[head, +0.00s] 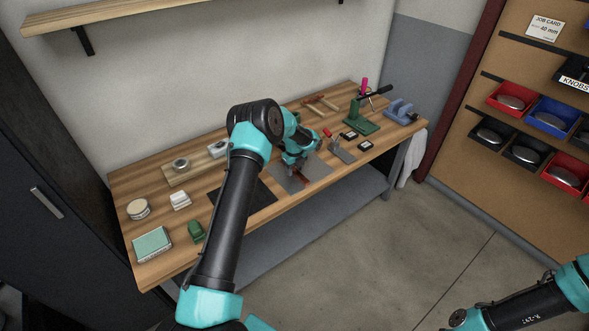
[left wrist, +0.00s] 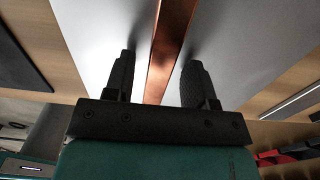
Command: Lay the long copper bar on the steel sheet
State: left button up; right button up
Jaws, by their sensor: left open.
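The copper bar (left wrist: 168,50) runs lengthwise between the two fingers in the left wrist view, over the grey steel sheet (left wrist: 235,45). It appears to lie flat on the sheet. In the head view a short reddish part of the bar (head: 303,180) shows below my gripper, and the arm hides the rest. The steel sheet (head: 316,167) lies on the workbench. My left gripper (left wrist: 160,85) is open, with one finger on each side of the bar and gaps visible. Its hand also shows over the sheet in the head view (head: 293,171). My right gripper is not visible.
The wooden workbench (head: 155,262) carries a dark mat (head: 262,193) left of the sheet. Small blocks and a green-topped box (head: 152,243) are at the left.

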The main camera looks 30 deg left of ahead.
aim_at(295, 170)
pick_arm(q)
notch_tip(295, 170, up, 12)
dwell(0.6)
jog(key=shift+d, duration=0.1)
dwell(0.4)
jog(key=s+d+f+n, duration=0.1)
jog(key=s+d+f, duration=0.1)
jog(key=d, duration=0.1)
jog(key=s+d+f+n+h, duration=0.1)
jog(key=s+d+f+n, duration=0.1)
jog(key=f, duration=0.1)
jog(key=s+d+f+n, duration=0.2)
jog(key=d+f, duration=0.1)
jog(key=shift+d+f+h, duration=0.25)
jog(key=shift+d+h, duration=0.1)
jog(key=shift+h, duration=0.05)
jog(key=s+d+f+n+h, duration=0.2)
jog(key=s+d+f+n, duration=0.45)
jog(key=s+d, duration=0.2)
jog(key=s+d+n, duration=0.3)
jog(key=s+n, duration=0.3)
jog(key=s, duration=0.5)
jog(key=s+d+n, duration=0.3)
jog(key=s+n, duration=0.3)
jog(key=s, duration=0.5)
jog(key=shift+d+f+n+t, duration=0.15)
jog(key=shift+f+n+t, duration=0.15)
jog(key=shift+n+t, duration=0.1)
